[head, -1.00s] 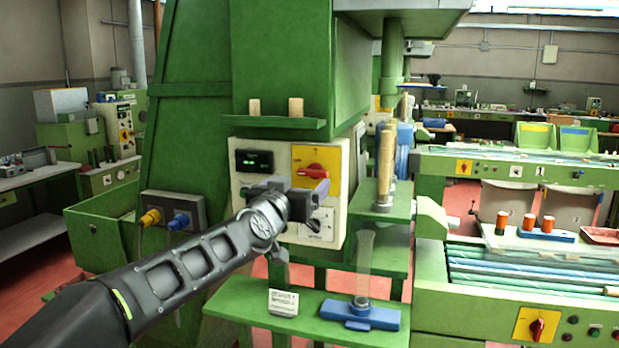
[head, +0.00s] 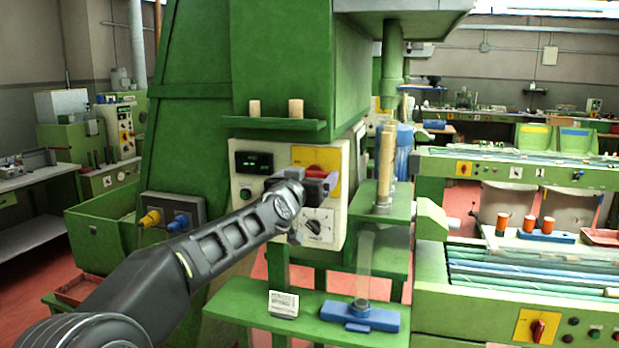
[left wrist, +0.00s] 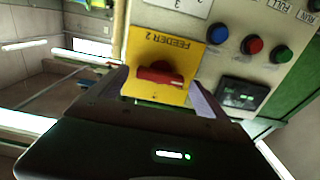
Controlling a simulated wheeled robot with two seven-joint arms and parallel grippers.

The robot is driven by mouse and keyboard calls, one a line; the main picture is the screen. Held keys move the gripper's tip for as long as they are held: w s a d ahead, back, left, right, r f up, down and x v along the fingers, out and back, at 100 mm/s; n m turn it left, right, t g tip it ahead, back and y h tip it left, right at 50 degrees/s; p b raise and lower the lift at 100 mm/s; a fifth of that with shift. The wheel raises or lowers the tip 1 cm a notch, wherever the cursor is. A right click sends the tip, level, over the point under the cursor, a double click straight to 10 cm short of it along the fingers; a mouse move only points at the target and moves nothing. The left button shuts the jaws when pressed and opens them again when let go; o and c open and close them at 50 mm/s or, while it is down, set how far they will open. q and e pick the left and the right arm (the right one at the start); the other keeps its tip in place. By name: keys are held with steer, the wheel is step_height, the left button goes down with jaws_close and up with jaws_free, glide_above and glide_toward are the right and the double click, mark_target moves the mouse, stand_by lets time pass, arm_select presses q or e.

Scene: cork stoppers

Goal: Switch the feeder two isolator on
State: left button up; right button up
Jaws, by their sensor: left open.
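The feeder two isolator is a red rotary handle on a yellow plate (head: 330,158) on the cream control panel, partly hidden behind my left gripper in the head view. In the left wrist view the plate reads "FEEDER 2" and the red handle (left wrist: 161,75) lies across the picture. My left gripper (head: 325,182) is open, its fingers pointing at the panel. In the left wrist view the fingers stand either side of the handle; I cannot tell if they touch it. My right gripper is not in view.
The panel also carries a dark display (head: 254,162), a black selector dial (head: 314,226) and coloured buttons (left wrist: 250,45). A green shelf (head: 275,123) with two corks juts out above. A tall cork stack (head: 386,160) stands on a ledge to the right.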

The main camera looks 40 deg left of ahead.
arm_select(q)
steer(key=shift+c, duration=0.4)
steer(key=c, duration=1.3)
steer(key=m+p, duration=0.3)
steer(key=m, duration=0.1)
steer(key=shift+d+r, duration=0.1)
steer(key=shift+r, duration=0.05)
steer(key=m+p, duration=0.3)
steer(key=m, duration=0.1)
steer(key=shift+m, duration=0.3)
steer(key=m+p, duration=0.1)
steer(key=m, duration=0.3)
steer(key=shift+f+m+p, duration=0.2)
steer(key=shift+m+p, duration=0.1)
steer(key=shift+p, duration=0.1)
steer(key=m+p, duration=0.1)
steer(key=m, duration=0.3)
steer(key=shift+d+f+m, duration=0.1)
steer(key=shift+f+m, duration=0.05)
steer(key=shift+m, duration=0.25)
